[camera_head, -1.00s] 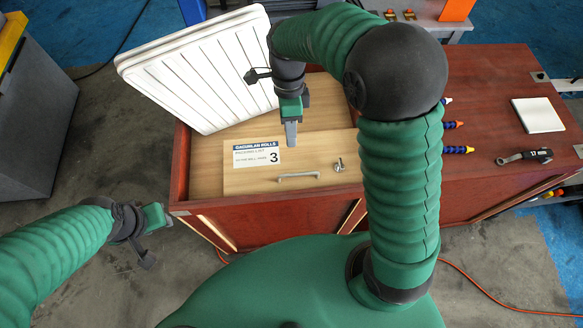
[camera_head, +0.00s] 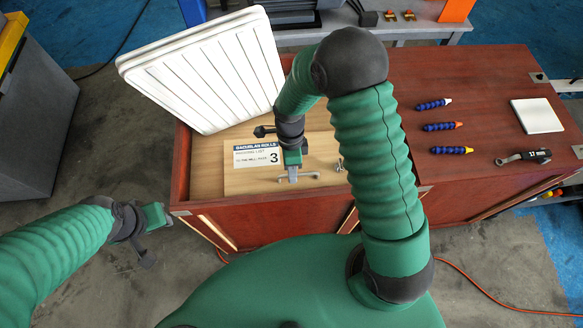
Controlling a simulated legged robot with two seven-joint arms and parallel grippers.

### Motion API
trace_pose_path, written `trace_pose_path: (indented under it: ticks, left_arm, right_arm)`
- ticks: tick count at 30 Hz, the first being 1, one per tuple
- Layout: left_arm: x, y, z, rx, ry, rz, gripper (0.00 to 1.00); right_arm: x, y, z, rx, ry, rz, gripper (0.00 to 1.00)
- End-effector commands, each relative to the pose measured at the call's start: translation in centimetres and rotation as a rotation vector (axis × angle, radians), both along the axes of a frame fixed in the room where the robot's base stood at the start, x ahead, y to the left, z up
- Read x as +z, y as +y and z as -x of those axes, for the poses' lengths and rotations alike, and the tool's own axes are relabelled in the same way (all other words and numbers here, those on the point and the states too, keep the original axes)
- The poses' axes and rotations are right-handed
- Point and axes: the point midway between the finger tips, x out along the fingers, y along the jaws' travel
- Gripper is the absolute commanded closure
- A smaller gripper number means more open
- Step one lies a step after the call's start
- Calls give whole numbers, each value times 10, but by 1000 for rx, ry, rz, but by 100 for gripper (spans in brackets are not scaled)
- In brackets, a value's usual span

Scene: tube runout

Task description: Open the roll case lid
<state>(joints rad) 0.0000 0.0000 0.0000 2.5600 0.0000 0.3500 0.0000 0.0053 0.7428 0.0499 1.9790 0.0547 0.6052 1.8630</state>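The roll case lid (camera_head: 240,182) is a light wood panel lying flat in the red-brown case. A white packing label (camera_head: 257,156) marked 3 is on it. A silver bar handle (camera_head: 312,176) is near its front edge, with a small metal latch (camera_head: 339,165) to the right. My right gripper (camera_head: 292,174) points down over the handle. Its grey fingertips overlap the middle of the handle in the picture; I cannot tell whether they touch or grip it. My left gripper (camera_head: 160,215) hangs left of the case, away from the lid; its finger opening is not clear.
A white ribbed panel (camera_head: 205,70) stands tilted at the case's back left. On the red-brown top to the right lie several blue tubes (camera_head: 442,126), a white pad (camera_head: 537,115) and a dark-handled tool (camera_head: 523,156). A grey cabinet (camera_head: 38,120) stands at far left.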

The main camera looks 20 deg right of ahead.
Motion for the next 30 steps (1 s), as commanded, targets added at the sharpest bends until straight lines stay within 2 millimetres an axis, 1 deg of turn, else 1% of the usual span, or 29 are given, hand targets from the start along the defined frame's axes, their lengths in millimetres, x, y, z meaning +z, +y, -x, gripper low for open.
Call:
trace_pose_path:
  ticks: [1, 6, 9, 30]
  left_arm:
    - [0, 0, 0, 0, 0, 0, 64]
    - [0, 0, 0, 0, 0, 0, 64]
    - [0, 0, 0, 0, 0, 0, 64]
    - [0, 0, 0, 0, 0, 0, 64]
  right_arm:
    - [0, 0, 0, 0, 0, 0, 67]
    - [0, 0, 0, 0, 0, 0, 90]
    - [0, 0, 0, 0, 0, 0, 100]
    - [1, 0, -1, 0, -3, 1, 100]
